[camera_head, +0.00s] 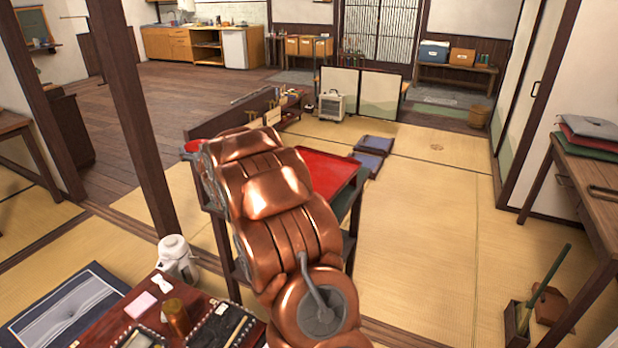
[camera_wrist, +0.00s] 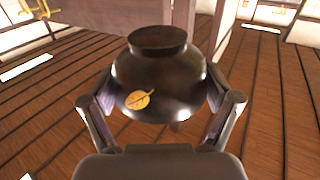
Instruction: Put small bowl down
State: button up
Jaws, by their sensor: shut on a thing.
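In the wrist view, the small bowl (camera_wrist: 160,75) is dark, glossy brown-black with a gold leaf mark on its side. A narrower round rim or foot shows at its upper end. My gripper (camera_wrist: 160,90) has one finger on each side of the bowl and is shut on it. Plank floor shows around the bowl, and I cannot tell what lies right under it. In the head view, my copper arm reaches toward a stand with a red top (camera_head: 325,169).
A low dark red table (camera_head: 120,338) with a canister (camera_head: 176,317) and black trays stands at the front left. A white pot (camera_head: 177,258) is beside it. A wooden post (camera_head: 135,120) rises left of my arm. Tatami at right (camera_head: 430,240) is clear.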

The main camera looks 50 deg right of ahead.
jog(key=s+d+f+m+g+h+b, duration=0.1)
jog(key=s+d+f+h, duration=0.15)
jog(key=d, duration=0.55)
jog(key=s+d+f+m+g+h, duration=0.1)
jog(key=s+d, duration=0.3)
jog(key=d, duration=0.4)
jog(key=s+d+f+m+h+b, duration=0.1)
jog(key=s+d+f, duration=0.15)
jog(key=d, duration=0.65)
jog(key=shift+s+a+f+p, duration=0.15)
jog(key=shift+f+p, duration=0.45)
jog(key=shift+f, duration=1.6)
jog(key=shift+a+f+p, duration=0.1)
jog(key=shift+f+p, duration=0.5)
jog(key=shift+f, duration=1.6)
jog(key=shift+f, duration=0.2)
jog(key=o, duration=0.9)
jog(key=shift+r, duration=0.1)
